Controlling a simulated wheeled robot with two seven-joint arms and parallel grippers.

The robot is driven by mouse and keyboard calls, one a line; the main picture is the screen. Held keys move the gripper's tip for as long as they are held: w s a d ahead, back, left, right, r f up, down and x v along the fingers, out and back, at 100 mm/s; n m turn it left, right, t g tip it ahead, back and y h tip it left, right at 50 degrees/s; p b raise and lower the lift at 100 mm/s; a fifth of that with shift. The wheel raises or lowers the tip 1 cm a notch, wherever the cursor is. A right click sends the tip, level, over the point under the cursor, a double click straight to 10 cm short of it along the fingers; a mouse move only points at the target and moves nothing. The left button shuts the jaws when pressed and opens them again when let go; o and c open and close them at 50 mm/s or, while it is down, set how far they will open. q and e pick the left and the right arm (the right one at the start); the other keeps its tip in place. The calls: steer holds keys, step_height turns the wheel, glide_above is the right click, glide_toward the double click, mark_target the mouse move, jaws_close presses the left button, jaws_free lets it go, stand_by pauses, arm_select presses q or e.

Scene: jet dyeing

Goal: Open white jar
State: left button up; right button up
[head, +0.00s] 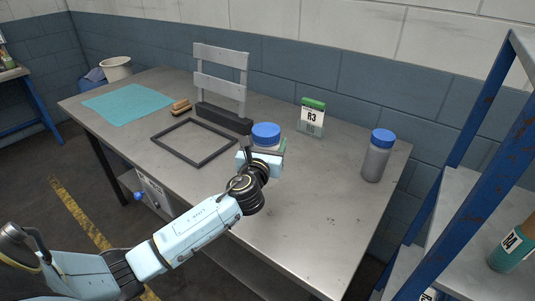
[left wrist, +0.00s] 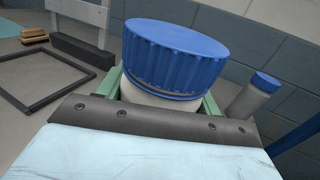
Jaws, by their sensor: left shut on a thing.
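A white jar with a ribbed blue lid (head: 266,134) stands on the grey table. In the left wrist view the blue lid (left wrist: 177,50) sits on the white jar body (left wrist: 150,97), slightly tilted in the picture. My left gripper (head: 266,153) is at the jar, its green fingers on both sides of the body just below the lid, shut on it. Most of the jar body is hidden behind the gripper. My right gripper is in neither view.
A grey bottle with a blue cap (head: 376,157) stands right of the jar, and a green-lidded R3 container (head: 311,117) behind it. A dark square frame (head: 193,142), a brush (head: 180,106) and a teal cloth (head: 127,103) lie left. The table's front right is clear.

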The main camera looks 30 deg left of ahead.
arm_select(q)
step_height(320, 180, up, 2)
steer(key=shift+r, duration=0.1)
steer(key=o, duration=0.4)
steer(key=c, duration=0.8)
steer(key=shift+o, duration=0.2)
